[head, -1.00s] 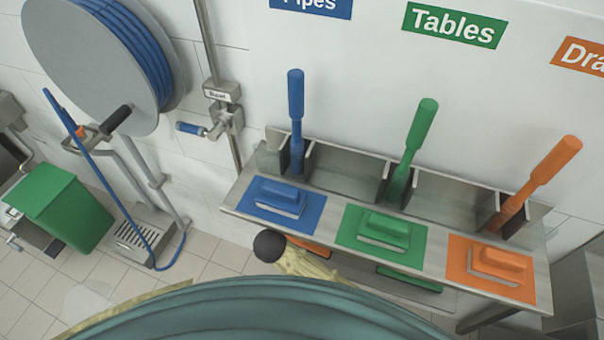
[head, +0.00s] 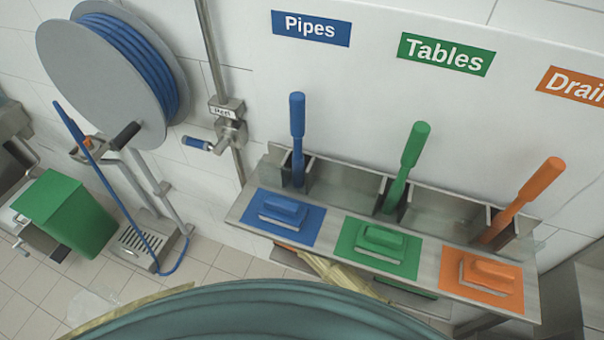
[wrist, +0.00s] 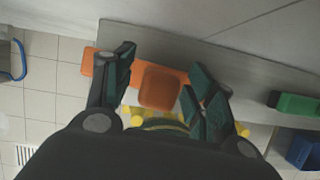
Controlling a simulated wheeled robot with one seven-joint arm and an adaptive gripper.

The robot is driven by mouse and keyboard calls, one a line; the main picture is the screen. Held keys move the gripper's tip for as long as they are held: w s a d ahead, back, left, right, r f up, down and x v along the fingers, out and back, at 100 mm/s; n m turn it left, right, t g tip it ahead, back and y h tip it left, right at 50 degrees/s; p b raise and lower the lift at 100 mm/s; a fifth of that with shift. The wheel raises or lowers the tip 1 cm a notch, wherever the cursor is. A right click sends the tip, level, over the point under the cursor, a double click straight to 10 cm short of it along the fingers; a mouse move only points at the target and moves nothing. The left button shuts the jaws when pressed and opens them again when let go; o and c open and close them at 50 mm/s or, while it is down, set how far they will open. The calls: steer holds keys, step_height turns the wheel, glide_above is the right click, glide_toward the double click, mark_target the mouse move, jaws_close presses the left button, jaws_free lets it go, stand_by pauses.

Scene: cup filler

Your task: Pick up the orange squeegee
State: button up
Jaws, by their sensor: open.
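In the wrist view an orange piece, which looks like the squeegee (wrist: 160,88), lies between the fingers of my gripper (wrist: 163,64). A longer orange strip runs behind the fingers along the edge of a grey steel shelf. My gripper is open, with one finger on each side of the piece; I cannot tell whether either touches it. In the head view the gripper is hidden. There, an orange block (head: 492,272) sits on an orange mat, and an orange-handled tool (head: 541,180) stands upright behind it.
A steel shelf (head: 335,227) holds blue (head: 283,210) and green (head: 383,238) blocks with upright tools behind. Green (wrist: 298,103) and blue (wrist: 303,150) items lie right of the gripper in the wrist view. A hose reel (head: 85,75) and green bin (head: 68,213) stand left.

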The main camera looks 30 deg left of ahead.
steer(key=shift+x, duration=1.2)
jaws_close()
steer(key=shift+a, duration=0.1)
steer(key=shift+p, duration=0.3)
